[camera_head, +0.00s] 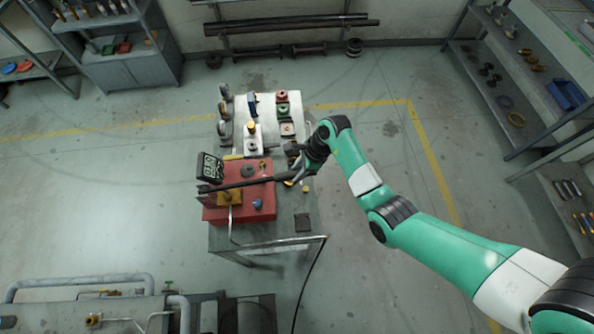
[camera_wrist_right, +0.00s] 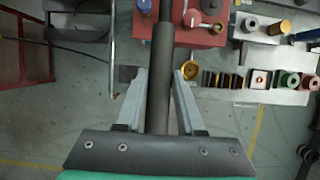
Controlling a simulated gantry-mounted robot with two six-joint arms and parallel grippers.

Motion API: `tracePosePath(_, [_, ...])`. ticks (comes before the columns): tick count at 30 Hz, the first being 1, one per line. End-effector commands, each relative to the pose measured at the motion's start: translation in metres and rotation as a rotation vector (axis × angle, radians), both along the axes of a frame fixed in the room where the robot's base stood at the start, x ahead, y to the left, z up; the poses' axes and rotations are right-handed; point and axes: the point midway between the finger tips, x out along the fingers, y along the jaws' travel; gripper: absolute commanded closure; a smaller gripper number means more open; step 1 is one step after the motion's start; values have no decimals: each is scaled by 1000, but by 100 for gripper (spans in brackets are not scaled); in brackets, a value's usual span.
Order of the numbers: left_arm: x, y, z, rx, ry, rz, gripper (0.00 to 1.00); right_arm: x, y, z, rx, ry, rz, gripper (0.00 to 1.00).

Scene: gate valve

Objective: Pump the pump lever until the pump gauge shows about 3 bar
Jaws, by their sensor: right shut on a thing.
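The red pump (camera_head: 265,208) sits on the near part of the workbench. Its dark pump lever (camera_head: 255,182) runs nearly level across the top, rising slightly to the right. The dark pump gauge (camera_head: 209,168) stands at the pump's left; its pale marks are too small to read. My right gripper (camera_head: 301,172) is at the lever's right end and is shut on it. In the right wrist view the lever (camera_wrist_right: 163,60) passes between the two fingers of my right gripper (camera_wrist_right: 160,82), with the red pump (camera_wrist_right: 198,35) beyond. My left gripper is in neither view.
Valve parts lie on the white mat (camera_head: 267,106) behind the pump. A metal pipe (camera_head: 280,241) and a black hose (camera_head: 308,285) are at the bench's near edge. Shelves (camera_head: 505,90) stand at the right. The floor around the bench is mostly clear.

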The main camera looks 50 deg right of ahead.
Motion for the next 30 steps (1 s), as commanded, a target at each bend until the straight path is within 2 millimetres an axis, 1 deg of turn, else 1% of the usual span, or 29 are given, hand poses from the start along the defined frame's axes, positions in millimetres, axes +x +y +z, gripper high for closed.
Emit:
tracePosePath(5, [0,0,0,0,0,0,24,0,0,0,2,-1,1,100])
tracePosePath(7, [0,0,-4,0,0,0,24,-1,0,-5,9,-5,1,100])
tracePosePath(8, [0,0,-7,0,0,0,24,-1,-1,-10,17,-10,2,100])
tracePosePath(11, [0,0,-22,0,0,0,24,-4,-3,-32,59,-44,0,100])
tracePosePath(12, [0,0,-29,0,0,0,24,-5,-5,-42,80,-64,-1,100])
tracePosePath(15, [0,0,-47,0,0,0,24,-6,-6,-65,128,-107,-2,100])
tracePosePath(17, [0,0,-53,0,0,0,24,-6,-7,-72,148,-130,0,100])
tracePosePath(20, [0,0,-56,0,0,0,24,-6,-7,-75,166,-149,0,100])
tracePosePath(28, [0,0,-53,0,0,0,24,-6,-7,-73,169,-151,0,100])
tracePosePath(29, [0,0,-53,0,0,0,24,-6,-7,-73,169,-151,0,61])
tracePosePath(30, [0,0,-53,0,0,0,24,-6,-7,-73,169,-151,0,54])
